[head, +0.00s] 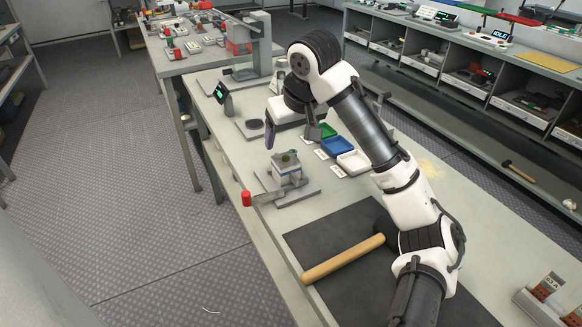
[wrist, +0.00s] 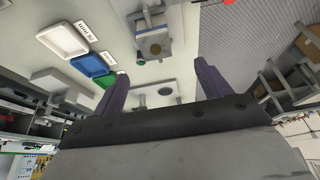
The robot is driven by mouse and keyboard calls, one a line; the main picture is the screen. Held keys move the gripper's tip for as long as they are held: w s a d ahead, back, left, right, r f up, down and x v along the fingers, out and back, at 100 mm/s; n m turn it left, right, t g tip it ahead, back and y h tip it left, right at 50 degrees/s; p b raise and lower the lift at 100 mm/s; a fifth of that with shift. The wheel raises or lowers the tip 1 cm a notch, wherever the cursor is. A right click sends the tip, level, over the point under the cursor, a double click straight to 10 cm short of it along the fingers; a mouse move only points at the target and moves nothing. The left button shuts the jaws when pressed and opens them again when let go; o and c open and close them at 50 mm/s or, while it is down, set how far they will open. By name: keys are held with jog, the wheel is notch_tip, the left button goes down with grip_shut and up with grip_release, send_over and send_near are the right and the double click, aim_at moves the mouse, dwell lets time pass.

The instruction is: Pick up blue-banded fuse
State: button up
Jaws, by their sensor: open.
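I cannot make out a blue-banded fuse in either view. My gripper (head: 290,136) is open and empty above the near workbench. Its two purple fingers stand wide apart in the wrist view (wrist: 160,82). A small grey fixture (head: 287,171) with a dark round top stands below and slightly in front of the gripper, apart from it. It also shows in the wrist view (wrist: 153,43), upside down at the top. A green tray (head: 327,131), a blue tray (head: 337,146) and a white tray (head: 353,162) lie in a row to its right.
A red-ended lever (head: 247,198) juts over the bench's left edge. A hammer (head: 343,259) lies on a black mat (head: 330,226) in front. A small screen on a stand (head: 221,93) and a tall grey press (head: 262,45) stand behind. Shelves (head: 470,85) line the right side.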

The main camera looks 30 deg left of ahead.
aim_at(286, 158)
jog(key=x, duration=0.6)
jog(key=shift+f+p, duration=0.1)
jog(key=shift+p, duration=0.25)
jog(key=x, duration=0.1)
jog(key=p+x, duration=0.1)
jog(key=x, duration=0.2)
jog(key=shift+w+d+f, duration=0.15)
jog(key=shift+w+d, duration=0.2)
jog(key=shift+w+a+f, duration=0.1)
jog(key=shift+a+f, duration=0.1)
jog(key=shift+f, duration=0.25)
jog(key=c, duration=1.4)
jog(key=shift+c, duration=0.4)
jog(key=shift+r, duration=0.15)
